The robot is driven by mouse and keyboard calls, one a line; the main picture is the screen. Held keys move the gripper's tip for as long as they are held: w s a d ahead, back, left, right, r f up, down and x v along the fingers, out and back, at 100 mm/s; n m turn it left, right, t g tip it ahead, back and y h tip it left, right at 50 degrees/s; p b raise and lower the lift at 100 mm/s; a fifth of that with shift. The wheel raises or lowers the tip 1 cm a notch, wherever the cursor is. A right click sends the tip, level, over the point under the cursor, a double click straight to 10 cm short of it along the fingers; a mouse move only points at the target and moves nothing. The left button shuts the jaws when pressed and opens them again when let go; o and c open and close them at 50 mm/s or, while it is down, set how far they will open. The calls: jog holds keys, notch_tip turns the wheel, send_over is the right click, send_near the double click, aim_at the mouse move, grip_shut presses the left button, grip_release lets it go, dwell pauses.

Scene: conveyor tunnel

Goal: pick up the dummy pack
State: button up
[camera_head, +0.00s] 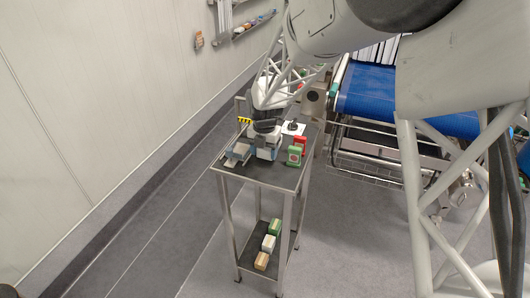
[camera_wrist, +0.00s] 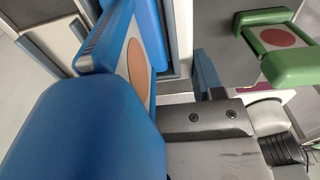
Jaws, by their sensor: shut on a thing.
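A pack with blue ends and a white face with an orange disc fills the left of the wrist view (camera_wrist: 85,125); in the head view a small blue-and-white part of it shows under my gripper (camera_head: 267,153). My gripper (camera_head: 266,138) is over the top of the small cart, shut on this blue pack. In the wrist view one dark finger with two screws shows at lower middle; the grip contact is partly hidden. A green pack with a red disc on a white face (camera_wrist: 287,41) stands to the right, apart from the blue one; it also shows in the head view (camera_head: 294,156).
The cart top (camera_head: 285,177) is dark, with a metal tray (camera_head: 237,154) at left. A red item (camera_head: 301,144) stands behind the green pack. Several packs lie on the lower shelf (camera_head: 250,241). A blue conveyor (camera_head: 371,94) is at right, a wall at left.

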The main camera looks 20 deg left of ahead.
notch_tip(320, 180, up, 17)
dwell(0.6)
dwell(0.3)
jog(key=o, duration=0.5)
jog(key=c, duration=0.7)
